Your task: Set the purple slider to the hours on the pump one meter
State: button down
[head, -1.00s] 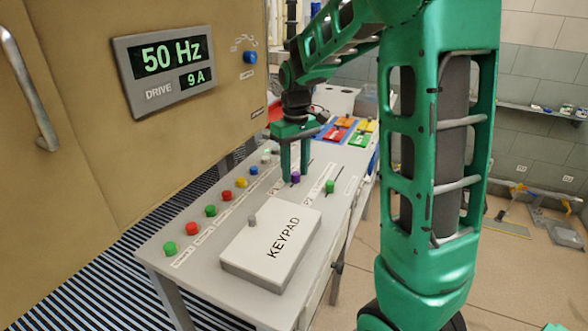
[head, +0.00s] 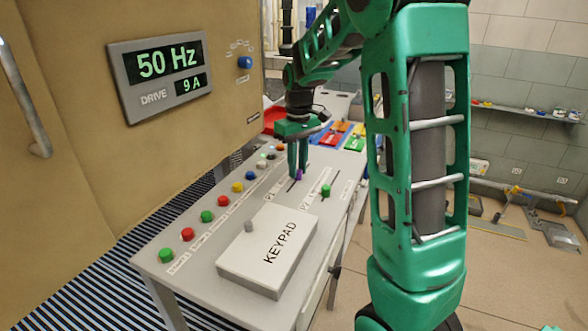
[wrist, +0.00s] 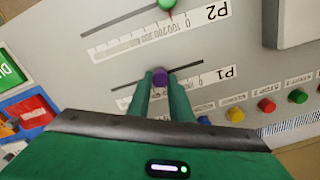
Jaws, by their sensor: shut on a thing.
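The purple slider (head: 299,175) is a small knob in the P1 slot on the grey sloping panel (head: 226,218). My gripper (head: 297,165) points down at it, and its two green fingers are shut on it. In the wrist view the purple slider (wrist: 159,77) sits between the fingertips (wrist: 159,82), partway along the dark slot, with slot showing on both sides. The printed P1 scale (wrist: 212,77) runs beside the slot; my fingers cover part of it, and its numbers are too small to read. No hours meter can be made out.
The green P2 slider (head: 326,190) stands close by in a parallel slot. A keypad box (head: 268,250) lies nearer. Coloured buttons (head: 207,216) line the left edge. Coloured trays (head: 330,138) lie beyond. A drive display (head: 160,75) reads 50 Hz and 9 A.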

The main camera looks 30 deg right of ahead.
aim_at(298, 170)
jog(key=c, duration=1.6)
grip_release()
jog(key=shift+o, duration=0.2)
notch_tip(298, 170, up, 11)
jog(key=shift+f, duration=0.15)
jog(key=s+f+m, duration=0.2)
jog(key=s+f, duration=0.1)
jog(key=s, duration=0.7)
jog(key=s+f+m, duration=0.3)
jog(key=s+f, duration=0.1)
jog(key=s, duration=0.7)
jog(key=s+f+m, duration=0.2)
jog(key=s+f, duration=0.1)
jog(key=s, duration=0.8)
jog(key=shift+s+a+f+m, duration=0.15)
jog(key=shift+a+f+m, duration=0.1)
jog(key=shift+f+m, duration=0.05)
